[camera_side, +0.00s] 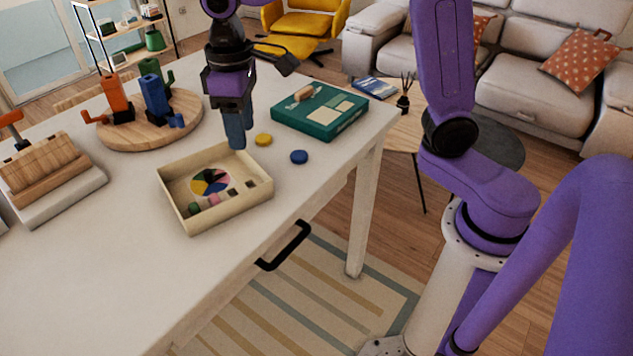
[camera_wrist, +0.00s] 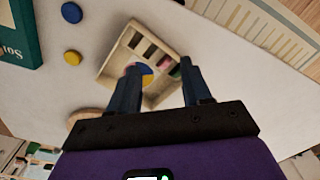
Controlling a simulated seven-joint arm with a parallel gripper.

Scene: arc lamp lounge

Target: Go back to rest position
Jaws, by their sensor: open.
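My gripper (camera_side: 236,130) hangs over the white table, fingers pointing down, above the far edge of a shallow wooden tray (camera_side: 253,204). In the wrist view my gripper (camera_wrist: 160,92) has its two dark fingers spread apart, with nothing held between them. The tray (camera_wrist: 114,68) shows beyond and between the fingers. It holds a multicoloured disc (camera_side: 211,182) and a few small coloured pieces in compartments along one side. The fingers hide part of the tray in the wrist view.
A yellow disc (camera_side: 263,140) and a blue disc (camera_side: 299,157) lie right of the tray. A green box (camera_side: 320,122) sits behind them. A round wooden board (camera_side: 184,135) carries orange, blue and green items. A wooden rack (camera_side: 48,182) stands at left. The table's front is clear.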

